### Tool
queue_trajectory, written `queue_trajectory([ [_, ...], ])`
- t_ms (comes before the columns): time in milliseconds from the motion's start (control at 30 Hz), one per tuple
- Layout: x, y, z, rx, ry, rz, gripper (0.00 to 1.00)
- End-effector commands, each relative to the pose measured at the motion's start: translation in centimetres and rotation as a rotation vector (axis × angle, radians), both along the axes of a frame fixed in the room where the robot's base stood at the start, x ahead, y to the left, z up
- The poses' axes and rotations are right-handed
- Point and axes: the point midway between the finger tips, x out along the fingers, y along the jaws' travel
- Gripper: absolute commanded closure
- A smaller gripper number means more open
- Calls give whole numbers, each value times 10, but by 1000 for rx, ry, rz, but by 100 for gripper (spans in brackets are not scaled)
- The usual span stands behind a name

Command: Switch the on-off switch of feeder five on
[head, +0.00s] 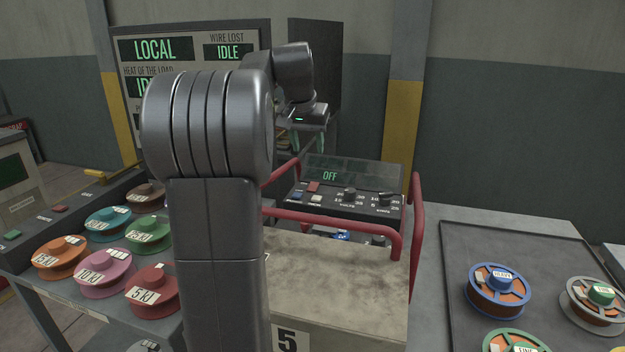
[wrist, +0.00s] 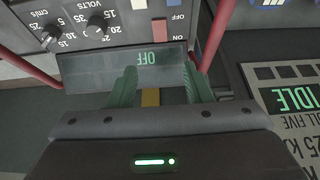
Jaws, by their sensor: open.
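Feeder five (head: 335,262) is a worn grey box with a 5 on its front. Its control panel reads OFF on the display (head: 330,175), which also shows in the wrist view (wrist: 150,58). The red on-off switch (head: 313,187) sits by the display. In the wrist view the red switch (wrist: 160,30) lies beside OFF and ON labels; its tilt is unclear. My gripper (head: 308,140) is open and empty, above and behind the panel. In the wrist view the green fingers of my gripper (wrist: 162,77) are apart, near the display, with the switch beyond them.
Red guard bars (head: 417,230) flank the feeder; one shows near the panel in the wrist view (wrist: 217,35). Two knobs (head: 349,195) are on the panel. A status board (head: 190,50) stands behind. Spools lie on the left shelf and the right tray (head: 455,240).

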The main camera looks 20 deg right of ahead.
Motion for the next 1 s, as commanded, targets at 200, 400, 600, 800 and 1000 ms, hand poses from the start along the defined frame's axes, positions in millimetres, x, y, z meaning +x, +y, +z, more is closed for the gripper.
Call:
queue_trajectory([
  [200,13,-9,-42,2,3,1,55],
  [400,25,-19,-80,2,4,2,55],
  [600,34,-26,-107,2,1,1,55],
  [800,38,-28,-117,0,0,2,55],
  [1000,38,-29,-118,0,0,2,55],
])
